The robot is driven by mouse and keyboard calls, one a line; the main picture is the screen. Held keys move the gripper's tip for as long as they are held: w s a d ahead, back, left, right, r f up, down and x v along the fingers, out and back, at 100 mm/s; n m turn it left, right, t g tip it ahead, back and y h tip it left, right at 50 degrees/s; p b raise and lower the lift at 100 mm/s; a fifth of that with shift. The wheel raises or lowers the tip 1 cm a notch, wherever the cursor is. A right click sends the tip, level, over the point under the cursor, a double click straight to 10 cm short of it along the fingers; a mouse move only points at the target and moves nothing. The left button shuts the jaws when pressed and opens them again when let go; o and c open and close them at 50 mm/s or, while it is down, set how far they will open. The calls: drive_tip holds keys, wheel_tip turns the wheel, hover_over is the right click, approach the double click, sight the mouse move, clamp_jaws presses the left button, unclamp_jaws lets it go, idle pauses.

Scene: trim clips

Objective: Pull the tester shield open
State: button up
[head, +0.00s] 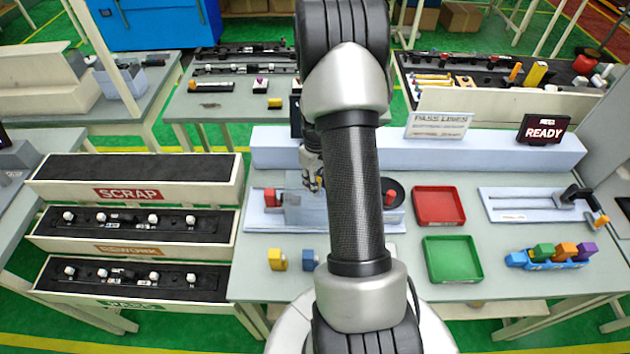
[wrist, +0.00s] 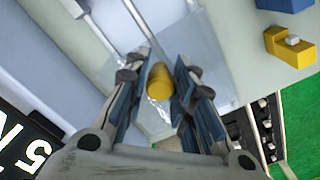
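The tester (head: 257,224) stands on the table behind my arm, which hides its middle. Its clear shield (head: 304,212) shows left of my arm as a pale see-through panel. In the wrist view the shield (wrist: 190,42) is a faint clear sheet with a yellow knob (wrist: 159,83) on it. My gripper (head: 314,184) points down at the shield. In the wrist view my gripper's fingers (wrist: 163,62) stand apart on both sides of the knob, with a narrow gap at its right; contact on the left is unclear.
A red tray (head: 438,222) and a green tray (head: 478,262) lie right of my arm. A yellow clip (head: 277,260) and a blue clip (head: 309,259) sit in front of the tester. A READY display (head: 545,131) stands at the back right. SCRAP and REWORK bins (head: 130,194) are at left.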

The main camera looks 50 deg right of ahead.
drive_tip(key=o, duration=0.3)
drive_tip(key=shift+o, duration=0.2)
wheel_tip(320, 180, up, 12)
idle(0.5)
idle(0.4)
